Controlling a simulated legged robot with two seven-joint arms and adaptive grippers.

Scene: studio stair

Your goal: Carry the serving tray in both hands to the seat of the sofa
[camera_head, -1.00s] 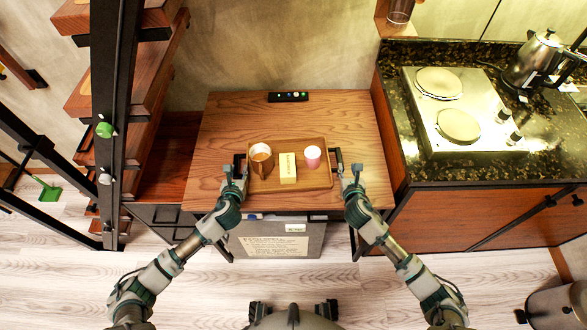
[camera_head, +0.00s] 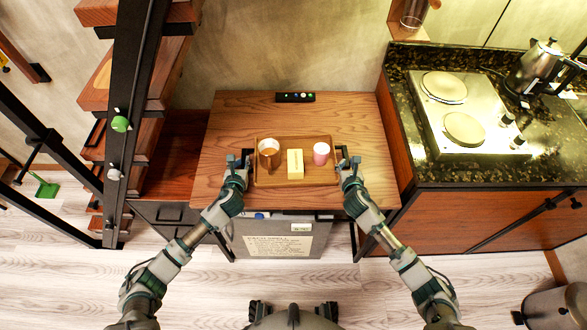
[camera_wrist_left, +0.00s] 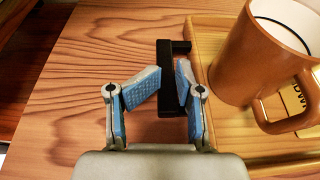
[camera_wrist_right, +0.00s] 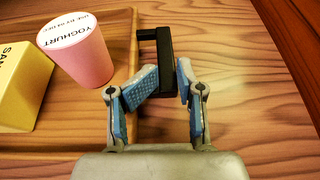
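The wooden serving tray (camera_head: 265,182) lies on the wooden table. It carries a brown mug (camera_head: 268,154), a pale yellow box (camera_head: 295,164) and a pink yoghurt cup (camera_head: 321,153). It has a black handle at each end. My left gripper (camera_head: 238,162) has its fingers on both sides of the left handle (camera_wrist_left: 165,48), close against it. My right gripper (camera_head: 347,164) likewise has its fingers on both sides of the right handle (camera_wrist_right: 165,45). The mug and cup stand upright inside the tray. The sofa is not in view.
The table (camera_head: 235,115) has a black strip with buttons (camera_head: 295,97) at its back. A counter with a hotplate (camera_head: 463,110) and a kettle (camera_head: 533,70) stands at the right. An open stair (camera_head: 130,110) rises at the left. Pale floor (camera_head: 90,275) lies in front.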

